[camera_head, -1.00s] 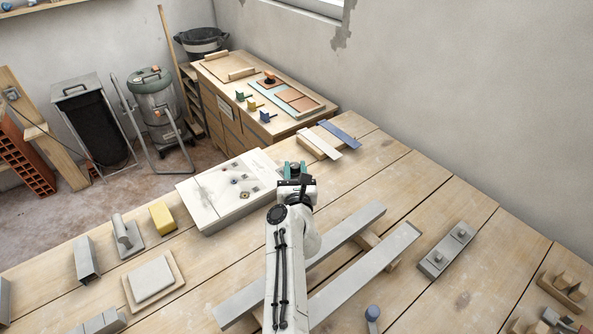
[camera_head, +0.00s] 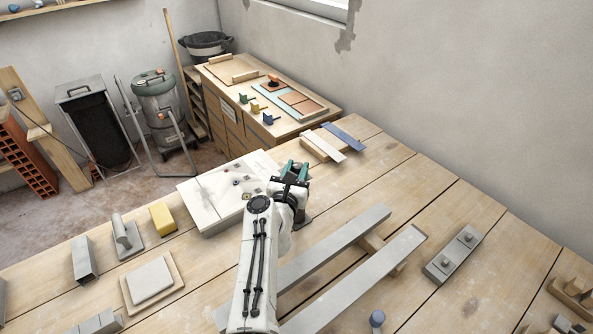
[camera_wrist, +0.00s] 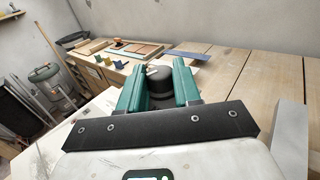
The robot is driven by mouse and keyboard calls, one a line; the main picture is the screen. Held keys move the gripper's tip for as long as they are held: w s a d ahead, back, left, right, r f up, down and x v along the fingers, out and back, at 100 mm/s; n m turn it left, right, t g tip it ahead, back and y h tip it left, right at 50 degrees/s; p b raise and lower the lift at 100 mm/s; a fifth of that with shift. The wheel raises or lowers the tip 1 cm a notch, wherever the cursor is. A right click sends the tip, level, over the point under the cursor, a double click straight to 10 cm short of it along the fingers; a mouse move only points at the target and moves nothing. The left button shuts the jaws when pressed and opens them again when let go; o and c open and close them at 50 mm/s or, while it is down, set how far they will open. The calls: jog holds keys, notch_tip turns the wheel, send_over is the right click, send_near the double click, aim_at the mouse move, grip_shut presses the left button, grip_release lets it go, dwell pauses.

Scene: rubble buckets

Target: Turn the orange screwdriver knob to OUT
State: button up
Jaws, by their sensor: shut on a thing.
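My gripper (camera_head: 294,170), with green fingers, is at the right edge of the white board on the bench. In the wrist view its two fingers (camera_wrist: 159,66) are shut on a dark rounded thing (camera_wrist: 158,76) with a grey top. Its lower part is hidden by my gripper. The white board (camera_head: 212,205) lies flat and carries several small dark and reddish fittings; their markings are too small to read. I cannot pick out an orange screwdriver knob for certain. A small orange-topped thing (camera_head: 273,79) stands on the wooden cabinet, away from my gripper.
Two grey bars (camera_head: 350,285) lie right of my arm, and a grey block with two bolts (camera_head: 454,254) lies farther right. The cabinet (camera_head: 238,128) stands behind the bench.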

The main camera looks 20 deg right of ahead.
jog(key=o, duration=1.1)
jog(key=shift+c, duration=0.2)
jog(key=b+v, duration=0.1)
jog(key=v, duration=0.9)
jog(key=shift+s+a, duration=0.2)
jog(key=shift+s, duration=0.15)
jog(key=shift+f, duration=0.1)
